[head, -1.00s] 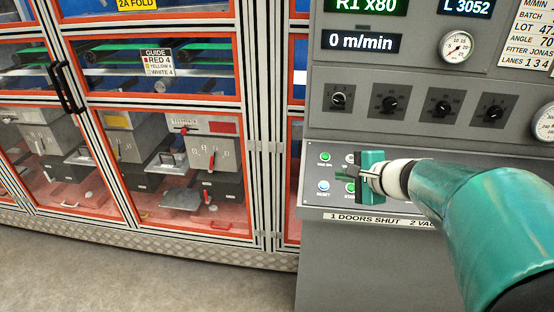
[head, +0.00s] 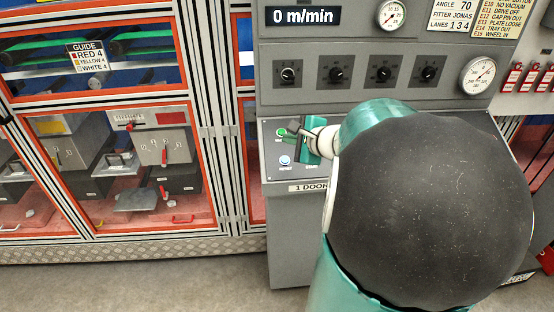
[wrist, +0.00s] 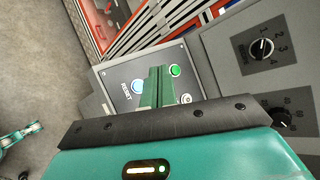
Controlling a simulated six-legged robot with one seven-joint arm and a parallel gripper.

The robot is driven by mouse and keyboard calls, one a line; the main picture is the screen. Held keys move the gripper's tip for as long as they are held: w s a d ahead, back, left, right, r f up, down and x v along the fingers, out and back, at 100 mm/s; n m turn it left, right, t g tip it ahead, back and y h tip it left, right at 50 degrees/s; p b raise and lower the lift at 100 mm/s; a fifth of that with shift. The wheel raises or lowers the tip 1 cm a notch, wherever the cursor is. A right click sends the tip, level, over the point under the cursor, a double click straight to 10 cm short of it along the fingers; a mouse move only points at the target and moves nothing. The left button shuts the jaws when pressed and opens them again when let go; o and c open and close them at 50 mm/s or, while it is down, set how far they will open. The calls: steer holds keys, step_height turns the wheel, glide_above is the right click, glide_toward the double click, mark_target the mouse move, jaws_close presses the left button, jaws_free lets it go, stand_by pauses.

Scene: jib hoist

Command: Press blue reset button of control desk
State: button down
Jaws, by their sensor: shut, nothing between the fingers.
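The blue reset button (head: 285,160) is a pale blue round button on the sloped panel of the grey control desk (head: 290,225). A green button (head: 281,132) sits above it. My gripper (head: 302,137) is just right of these two buttons, and my arm hides the right part of the panel. In the wrist view the reset button (wrist: 138,87) lies left of my shut, empty gripper (wrist: 158,75), with the RESET label beside it. The green button (wrist: 175,71) is to the right of the fingertips. I cannot tell whether the fingers touch the panel.
A row of black knobs (head: 336,74) and round gauges (head: 479,76) are on the desk's upright face. A glazed cabinet with orange frames (head: 120,95) stands to the left. Red tags (head: 529,78) hang at the right. Floor (head: 150,280) is clear in front.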

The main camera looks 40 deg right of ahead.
mark_target(285, 159)
steer(key=shift+w+d+f, duration=0.4)
steer(key=shift+w+f, duration=0.05)
steer(key=shift+f, duration=0.9)
steer(key=shift+w+d+f, duration=0.4)
steer(key=shift+w+f, duration=0.05)
steer(key=shift+f, duration=0.95)
steer(key=shift+w+d+f, duration=0.4)
steer(key=shift+w+f, duration=0.05)
steer(key=shift+f, duration=0.9)
steer(key=shift+f, duration=0.15)
steer(key=shift+w+f, duration=0.15)
steer(key=shift+f, duration=0.05)
steer(key=shift+w+d+f, duration=0.1)
steer(key=shift+d+f, duration=0.05)
steer(key=shift+f, duration=0.3)
steer(key=shift+r, duration=0.15)
steer(key=shift+s+a+r, duration=0.2)
steer(key=shift+s+r, duration=0.05)
steer(key=shift+r, duration=0.4)
